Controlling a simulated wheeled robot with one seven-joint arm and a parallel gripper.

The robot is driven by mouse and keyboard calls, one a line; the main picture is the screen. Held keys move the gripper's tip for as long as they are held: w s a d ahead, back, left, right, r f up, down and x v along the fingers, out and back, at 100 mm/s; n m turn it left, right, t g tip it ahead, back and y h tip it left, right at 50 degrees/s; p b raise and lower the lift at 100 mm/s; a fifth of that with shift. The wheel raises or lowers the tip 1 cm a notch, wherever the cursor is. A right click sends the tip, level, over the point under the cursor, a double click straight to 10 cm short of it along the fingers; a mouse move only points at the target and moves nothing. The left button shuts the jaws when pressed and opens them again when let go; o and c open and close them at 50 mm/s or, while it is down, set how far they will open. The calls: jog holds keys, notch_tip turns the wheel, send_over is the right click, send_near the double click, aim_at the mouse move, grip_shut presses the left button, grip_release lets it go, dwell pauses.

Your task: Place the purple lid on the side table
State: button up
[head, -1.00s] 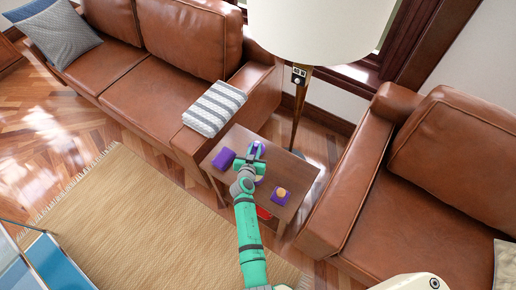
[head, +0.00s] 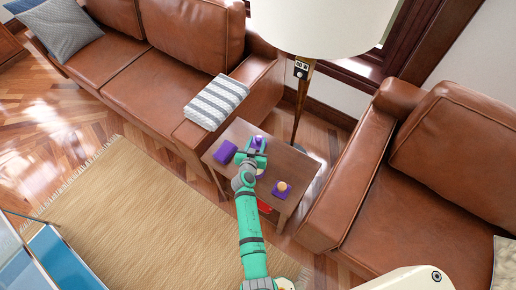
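The brown wooden side table (head: 300,165) stands between the two leather seats. My gripper (head: 254,152) is over its middle, seen from above and behind. A small purple piece (head: 257,141), perhaps the purple lid, shows just beyond my fingertips. I cannot tell whether it is held or lies on the table, and the fingers' opening is not clear. A bit of purple also shows beside my wrist (head: 261,170), mostly hidden by the arm. A purple block (head: 225,152) lies on the left of the table. A purple square with an orange round top (head: 282,189) sits at the right.
A floor lamp with a white shade (head: 325,25) stands behind the table. A brown sofa (head: 150,75) with a striped folded blanket (head: 215,102) is at left, and an armchair (head: 420,180) at right. A red thing (head: 264,206) shows below the table's front edge. A tan rug (head: 140,215) lies in front.

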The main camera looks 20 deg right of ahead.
jog(key=v, duration=1.2)
jog(key=s+a+r+n+t+y, duration=0.1)
jog(key=s+a+n+y, duration=0.3)
jog(key=s, duration=0.6)
jog(key=s+a+r+t+y, duration=0.1)
jog(key=s+a+r, duration=0.1)
jog(key=s+a, duration=0.65)
jog(key=s+a+r+n+t+y, duration=0.1)
jog(key=s+r, duration=1.5)
jog(key=shift+s+r+n+t+y, duration=0.25)
jog(key=shift+r+n+t+y, duration=0.05)
jog(key=shift+r+n, duration=0.1)
